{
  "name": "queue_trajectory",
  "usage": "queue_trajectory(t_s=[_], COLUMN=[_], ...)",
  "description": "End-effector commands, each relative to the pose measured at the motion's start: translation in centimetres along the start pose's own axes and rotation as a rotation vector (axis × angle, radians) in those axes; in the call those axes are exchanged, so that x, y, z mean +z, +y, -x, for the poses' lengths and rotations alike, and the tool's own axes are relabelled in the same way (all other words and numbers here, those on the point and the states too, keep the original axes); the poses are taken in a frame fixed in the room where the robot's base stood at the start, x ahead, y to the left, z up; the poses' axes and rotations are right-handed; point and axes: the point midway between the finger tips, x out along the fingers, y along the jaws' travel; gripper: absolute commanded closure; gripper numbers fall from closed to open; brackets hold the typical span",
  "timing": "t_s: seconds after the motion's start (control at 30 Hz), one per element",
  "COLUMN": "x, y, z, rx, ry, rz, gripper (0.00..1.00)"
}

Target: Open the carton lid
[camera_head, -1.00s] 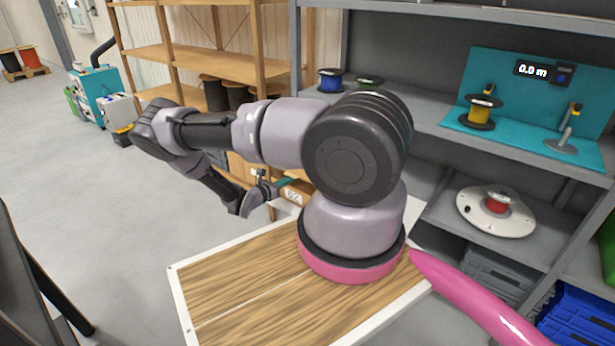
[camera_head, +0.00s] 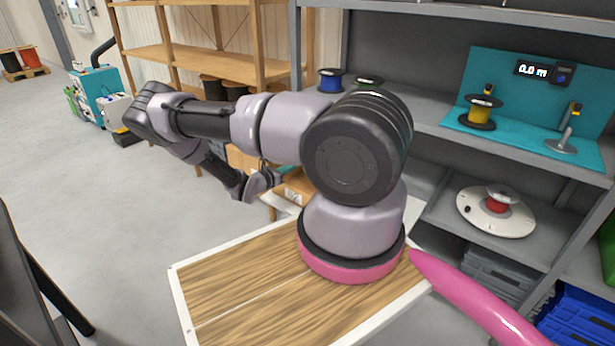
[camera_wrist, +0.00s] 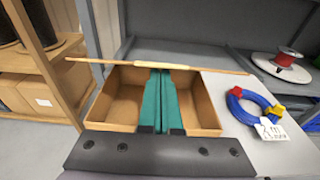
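In the wrist view, the brown carton (camera_wrist: 205,108) stands on a light grey surface with its inside exposed, and it looks empty. Its lid (camera_wrist: 100,62) shows nearly edge-on as a thin brown strip above the carton's far side. My gripper (camera_wrist: 160,72) has two teal fingers side by side, pressed together with no clear gap, reaching across the carton toward the lid strip. I cannot tell whether the fingertips touch the lid.
A blue cable coil (camera_wrist: 255,108) with a white label lies right of the carton. A red reel (camera_wrist: 287,58) sits on a white disc farther back. A wooden shelf (camera_wrist: 48,62) with boxes stands close on the left. Grey shelving (camera_head: 440,125) rises on the right.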

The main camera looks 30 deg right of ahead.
Motion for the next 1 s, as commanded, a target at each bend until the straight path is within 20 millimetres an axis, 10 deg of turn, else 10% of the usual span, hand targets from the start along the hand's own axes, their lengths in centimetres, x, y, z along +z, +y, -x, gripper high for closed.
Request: queue_trajectory(t_s=[1.0], x=[4.7], y=[0.0], z=[-2.2], rx=[-0.001], ry=[0.000], rz=[0.000], gripper=[1.00])
